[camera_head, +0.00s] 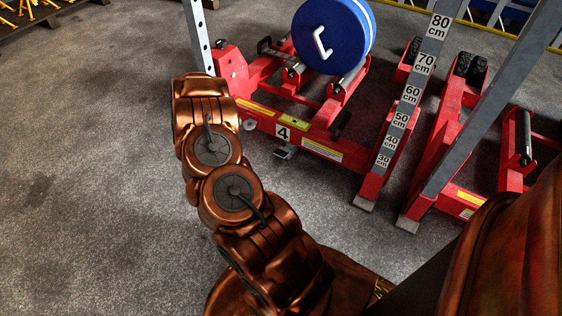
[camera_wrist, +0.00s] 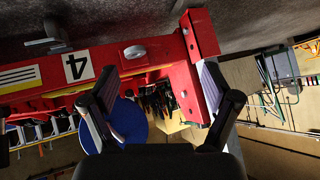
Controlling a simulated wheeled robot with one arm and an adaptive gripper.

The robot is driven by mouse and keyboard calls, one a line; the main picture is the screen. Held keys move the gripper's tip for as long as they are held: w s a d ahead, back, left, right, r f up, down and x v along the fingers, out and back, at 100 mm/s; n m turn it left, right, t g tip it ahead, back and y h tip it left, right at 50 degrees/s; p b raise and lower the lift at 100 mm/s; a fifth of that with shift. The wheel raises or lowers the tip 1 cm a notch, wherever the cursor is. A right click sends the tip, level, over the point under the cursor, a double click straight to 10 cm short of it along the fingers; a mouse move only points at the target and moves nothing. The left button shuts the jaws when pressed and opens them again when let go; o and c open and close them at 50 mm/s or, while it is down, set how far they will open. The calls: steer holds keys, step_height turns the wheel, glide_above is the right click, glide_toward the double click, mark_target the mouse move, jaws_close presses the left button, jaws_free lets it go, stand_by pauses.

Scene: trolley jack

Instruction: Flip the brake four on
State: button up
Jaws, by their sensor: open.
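The red trolley jack (camera_head: 318,137) with the number 4 label (camera_head: 283,132) stands beyond my arm. Its brake pedal (camera_head: 285,153), a small grey metal tab, sticks out low by the label. In the wrist view the scene is upside down; the label (camera_wrist: 77,67) is at left and the grey pedal (camera_wrist: 45,42) is above it. I cannot tell the brake's position. My gripper (camera_wrist: 157,86) is open and empty, its fingers in front of the red frame to the right of the label. In the head view my arm hides the gripper.
A blue drum (camera_head: 333,38) with a white handle rests on the jack. A grey post with cm marks (camera_head: 407,105) stands to the right, beside a second red frame (camera_head: 440,140). Another post (camera_head: 198,38) stands at the left. The grey floor (camera_head: 90,170) is open at left.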

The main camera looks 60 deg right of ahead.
steer(key=s+d+f+m+g+h+b, duration=0.2)
steer(key=s+d+f+g+h+b, duration=0.15)
steer(key=s+d+f, duration=0.6)
steer(key=g+h+b, duration=0.1)
steer(key=h+b, duration=0.1)
steer(key=b, duration=0.1)
glide_toward(279, 155)
steer(key=x, duration=0.4)
steer(key=shift+d+f, duration=0.1)
steer(key=shift+d, duration=0.05)
steer(key=shift+b+x, duration=1.6)
steer(key=shift+x, duration=2.2)
steer(key=shift+c, duration=0.4)
